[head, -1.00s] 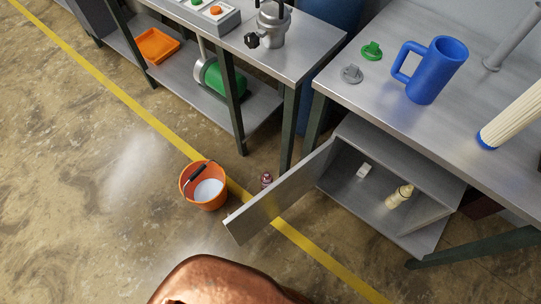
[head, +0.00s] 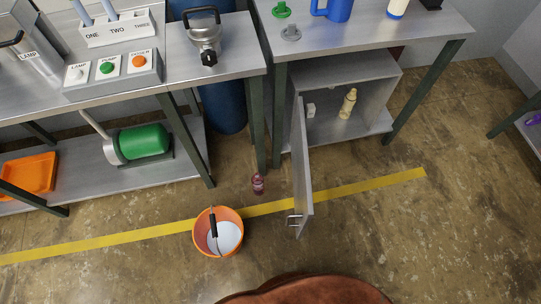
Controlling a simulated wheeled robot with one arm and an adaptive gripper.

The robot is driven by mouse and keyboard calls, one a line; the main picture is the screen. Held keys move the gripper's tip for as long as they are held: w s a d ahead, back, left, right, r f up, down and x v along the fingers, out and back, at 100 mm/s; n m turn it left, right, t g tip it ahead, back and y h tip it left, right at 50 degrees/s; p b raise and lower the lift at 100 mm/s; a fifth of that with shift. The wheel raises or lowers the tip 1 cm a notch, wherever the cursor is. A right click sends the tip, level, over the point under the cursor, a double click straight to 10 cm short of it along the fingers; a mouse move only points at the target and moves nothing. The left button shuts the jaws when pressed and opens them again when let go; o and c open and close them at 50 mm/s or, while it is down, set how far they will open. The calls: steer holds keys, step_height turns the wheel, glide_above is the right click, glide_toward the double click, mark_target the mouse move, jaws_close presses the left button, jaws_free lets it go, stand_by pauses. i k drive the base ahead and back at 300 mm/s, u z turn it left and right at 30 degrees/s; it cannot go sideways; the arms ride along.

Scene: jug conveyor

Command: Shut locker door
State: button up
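The grey locker (head: 365,88) sits under the right-hand metal table, with its front open. Its door (head: 303,170) stands wide open, swung out toward me over the yellow floor line. A small metal handle (head: 294,220) is on the left face of the door near its free end. Inside the locker are a cream bottle (head: 348,103) and a small white item (head: 311,110). My gripper is not in view.
An orange bucket (head: 218,232) with whitish contents stands left of the door. A small dark pink bottle (head: 258,184) stands on the floor between the table leg and the door. The floor right of the door is clear.

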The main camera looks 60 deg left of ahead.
mark_target(303, 212)
steer(key=k, duration=0.15)
steer(key=u, duration=2.05)
steer(key=i, duration=0.5)
steer(key=z, duration=0.1)
steer(key=k, duration=1.75)
steer(key=u, duration=0.75)
steer(key=i, duration=0.55)
steer(key=u, duration=0.55)
steer(key=i, duration=0.75)
steer(key=z, duration=0.25)
